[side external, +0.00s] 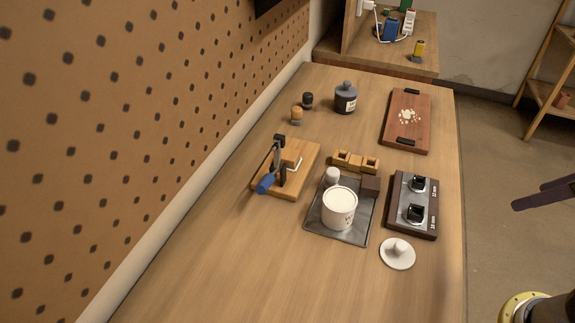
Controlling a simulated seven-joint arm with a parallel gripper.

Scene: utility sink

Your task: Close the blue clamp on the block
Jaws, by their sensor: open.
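The blue clamp (265,183) is a dark metal lever clamp with a blue handle grip, mounted on a light wooden block (306,153) at the left-middle of the table. Its dark upright arm rises from the block, and the blue grip hangs low at the block's left front edge. A pale bent rod shows beside the arm on the block. Dark finger-like parts of my gripper (545,192) show at the right edge, off the table and far from the clamp.
Right of the clamp is a metal tray (351,237) with a white pot (339,207). Nearby are a black-knobbed panel (402,224), a white lid (397,253) and small wooden blocks (355,162). A pegboard wall (120,110) runs along the left. The front table is clear.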

